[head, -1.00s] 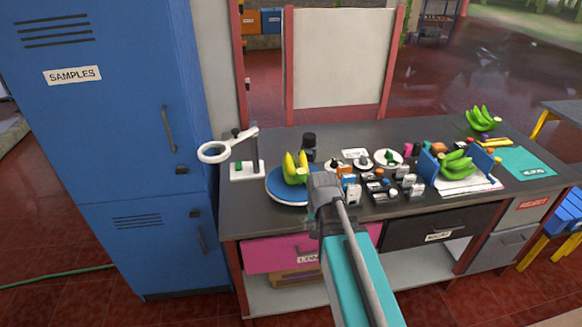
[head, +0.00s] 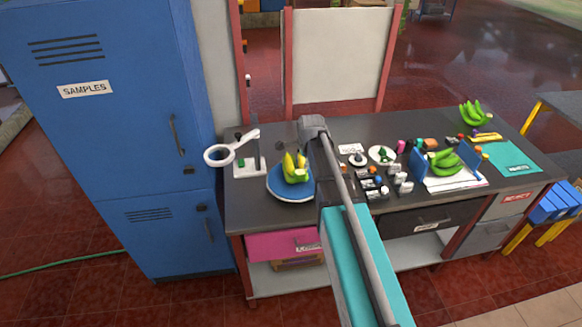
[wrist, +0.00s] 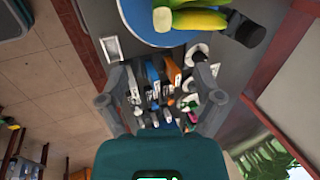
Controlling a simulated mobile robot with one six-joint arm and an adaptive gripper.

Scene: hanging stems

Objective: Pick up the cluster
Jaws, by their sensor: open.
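A yellow banana cluster with greenish parts (head: 295,168) rests on a round blue plate (head: 280,191) on the dark table. In the wrist view the cluster (wrist: 190,18) shows at the top edge, partly cut off, on the plate (wrist: 137,22). A green cluster (head: 443,162) sits between blue panels at right, and another green cluster (head: 474,113) lies at the back right. My gripper (wrist: 160,78) is open and empty above several small items, apart from the clusters. In the head view my gripper (head: 313,124) appears just right of and beyond the plate; its fingers are hidden there.
Several small boxes and bottles (head: 375,184) crowd the table right of the plate. A white ring magnifier (head: 220,155) stands left of it. A black cylinder (wrist: 245,30) is beside the plate. A blue cabinet (head: 110,130) stands at left, a white panel (head: 335,55) behind.

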